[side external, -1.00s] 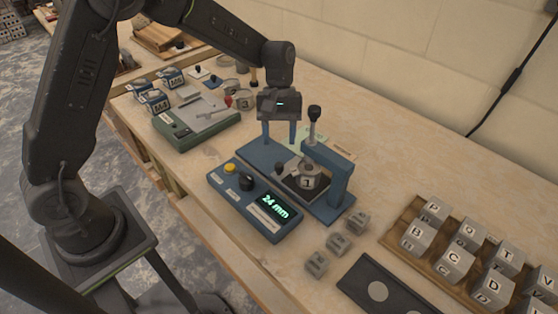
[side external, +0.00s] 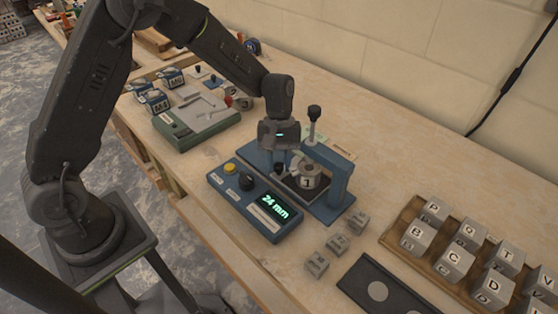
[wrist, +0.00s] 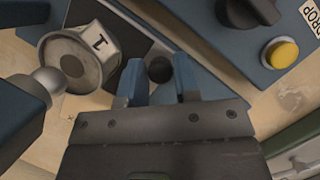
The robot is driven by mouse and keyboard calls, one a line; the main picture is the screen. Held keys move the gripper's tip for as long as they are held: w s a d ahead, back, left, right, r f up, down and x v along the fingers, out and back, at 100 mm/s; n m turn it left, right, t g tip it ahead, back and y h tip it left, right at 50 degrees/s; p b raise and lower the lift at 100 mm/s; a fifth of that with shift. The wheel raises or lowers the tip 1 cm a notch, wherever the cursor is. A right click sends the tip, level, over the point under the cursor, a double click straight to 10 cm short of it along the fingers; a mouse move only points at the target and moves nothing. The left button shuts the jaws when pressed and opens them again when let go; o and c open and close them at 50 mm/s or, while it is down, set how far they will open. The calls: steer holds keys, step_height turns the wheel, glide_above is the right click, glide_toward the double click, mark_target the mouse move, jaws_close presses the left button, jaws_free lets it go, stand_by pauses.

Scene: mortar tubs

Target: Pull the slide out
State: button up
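The slide (side external: 291,187) is a dark plate in the blue press fixture (side external: 342,185). A round grey tub marked 1 (side external: 308,181) sits on it, under the press head; the tub also shows in the wrist view (wrist: 80,62). A small black knob (wrist: 160,69) stands at the slide's near end. My gripper (wrist: 160,78) is open, its two blue fingers apart, one on each side of the knob near the fingertips. I cannot tell whether either finger touches it. In the side view my gripper points down over the knob end.
A blue control box (side external: 254,205) reading 24 mm, with a yellow button and a black dial, lies close in front. A green-based tray (side external: 197,120) stands to the left. Small grey blocks (side external: 337,243) and a wooden tray of lettered cubes (side external: 400,250) lie to the right.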

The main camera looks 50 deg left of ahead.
jaws_close()
steer(key=a, duration=1.2)
steer(key=shift+a, duration=0.25)
steer(key=shift+o, duration=2.1)
jaws_free()
steer(key=v, duration=1.4)
